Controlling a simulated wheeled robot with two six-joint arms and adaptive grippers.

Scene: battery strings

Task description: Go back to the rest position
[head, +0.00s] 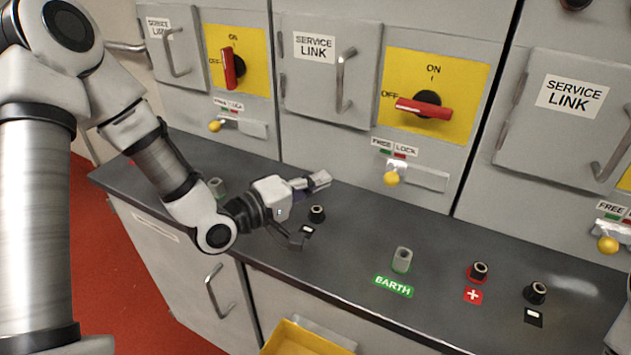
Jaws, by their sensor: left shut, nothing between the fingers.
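My left arm comes in from the left and reaches over the dark worktop (340,290). My left gripper (318,181) is shut and empty, in front of the cabinets, above and behind a black terminal (317,213). It appears apart from the cabinet fronts. Part of the worktop behind it is hidden by the arm. My right gripper is not in view; a pale shape at the lower right edge is too cropped to tell.
The left rotary switch (230,68) has its red handle upright; the middle one (425,107) lies near OFF. Service link doors carry protruding handles (343,82). An earth socket (402,259), red terminal (479,271) and black terminal (536,292) stand right. A yellow bin (303,341) is below.

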